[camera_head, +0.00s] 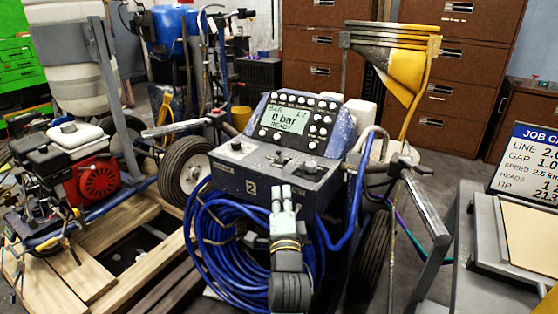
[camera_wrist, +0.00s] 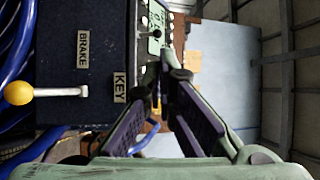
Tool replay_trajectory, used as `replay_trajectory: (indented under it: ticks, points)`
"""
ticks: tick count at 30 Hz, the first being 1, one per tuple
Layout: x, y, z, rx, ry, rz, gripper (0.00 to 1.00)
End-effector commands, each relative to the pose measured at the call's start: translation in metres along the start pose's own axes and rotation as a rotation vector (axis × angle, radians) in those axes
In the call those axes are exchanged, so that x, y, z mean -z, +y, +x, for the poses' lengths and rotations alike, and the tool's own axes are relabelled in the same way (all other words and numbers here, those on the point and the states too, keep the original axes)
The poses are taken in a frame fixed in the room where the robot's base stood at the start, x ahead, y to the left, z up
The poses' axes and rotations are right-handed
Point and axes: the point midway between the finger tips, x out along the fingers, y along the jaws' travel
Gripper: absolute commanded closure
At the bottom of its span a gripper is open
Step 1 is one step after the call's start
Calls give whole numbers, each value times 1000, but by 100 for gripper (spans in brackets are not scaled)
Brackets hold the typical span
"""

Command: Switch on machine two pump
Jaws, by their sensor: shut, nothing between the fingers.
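The shelf below carries a knob (camera_head: 236,146) at left, small controls in the middle and another knob (camera_head: 311,167) at right. My gripper (camera_head: 283,192) is shut and empty in front of the console. In the wrist view my gripper (camera_wrist: 168,72) has its tips near the KEY label (camera_wrist: 119,87) and the display's edge; contact cannot be told.
A coiled blue hose (camera_head: 212,245) hangs on the console front. In the wrist view a yellow-knobbed lever (camera_wrist: 18,93) sits by the BRAKE label (camera_wrist: 82,50). A red engine (camera_head: 98,178) on a pallet stands left. A job card screen (camera_head: 525,165) stands right.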

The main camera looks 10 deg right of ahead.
Motion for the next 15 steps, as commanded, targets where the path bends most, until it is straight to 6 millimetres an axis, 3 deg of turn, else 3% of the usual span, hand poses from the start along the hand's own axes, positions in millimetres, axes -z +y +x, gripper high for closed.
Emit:
replay_trajectory:
  ticks: [5,15]
  points:
    - [0,-2,24,0,-1,-2,100]
    - [1,-3,96,0,0,-3,100]
